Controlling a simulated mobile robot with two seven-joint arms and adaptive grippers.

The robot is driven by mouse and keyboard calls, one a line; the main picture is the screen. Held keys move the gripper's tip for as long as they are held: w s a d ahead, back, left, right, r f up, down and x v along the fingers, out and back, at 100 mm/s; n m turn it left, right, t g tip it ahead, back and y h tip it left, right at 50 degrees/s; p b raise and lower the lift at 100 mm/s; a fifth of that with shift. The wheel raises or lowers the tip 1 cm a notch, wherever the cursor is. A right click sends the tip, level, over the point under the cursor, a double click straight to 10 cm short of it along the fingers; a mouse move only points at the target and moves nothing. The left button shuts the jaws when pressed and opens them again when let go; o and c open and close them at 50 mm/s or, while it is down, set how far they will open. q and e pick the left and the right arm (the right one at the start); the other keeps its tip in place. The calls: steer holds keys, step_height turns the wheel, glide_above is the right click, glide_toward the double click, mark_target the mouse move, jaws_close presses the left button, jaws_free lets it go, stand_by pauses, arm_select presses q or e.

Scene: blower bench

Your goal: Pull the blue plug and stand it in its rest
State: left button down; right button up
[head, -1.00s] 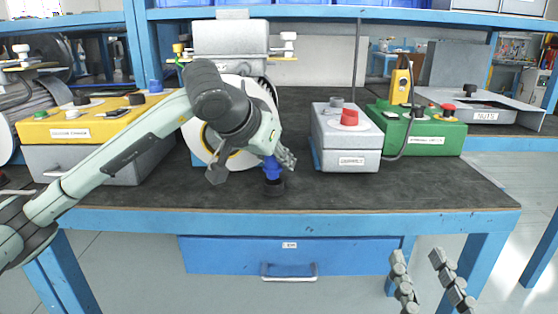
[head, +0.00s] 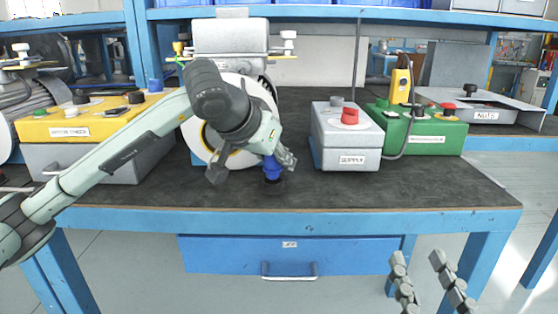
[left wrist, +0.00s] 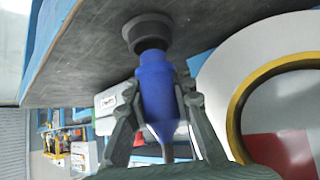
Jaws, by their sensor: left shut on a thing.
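The blue plug (head: 271,168) is upright at the front middle of the bench, with its lower end at a dark round rest (head: 272,187) on the bench top. In the left wrist view the plug (left wrist: 157,95) lies between the fingers, and its end meets the dark rest (left wrist: 148,32). I cannot tell how deep it sits. My left gripper (left wrist: 155,110) is shut on the plug; in the head view its wrist hides part of it. My right gripper (head: 418,258) is open and empty, low in front of the bench.
The blower's round housing (head: 197,140) stands close behind my left gripper. A grey box with a red button (head: 345,140) is to the right, then a green box (head: 430,135). A yellow-topped box (head: 85,125) is at left. The bench front right is clear.

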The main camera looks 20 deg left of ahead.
mark_target(268, 162)
arm_select(q)
steer(key=shift+f+b, duration=1)
steer(key=shift+f, duration=0.15)
stand_by(0.6)
steer(key=c, duration=1.3)
jaws_free()
steer(key=shift+o, duration=0.2)
steer(key=shift+r, duration=0.1)
steer(key=v, duration=0.7)
steer(key=shift+s+r, duration=0.25)
steer(key=shift+s, duration=0.15)
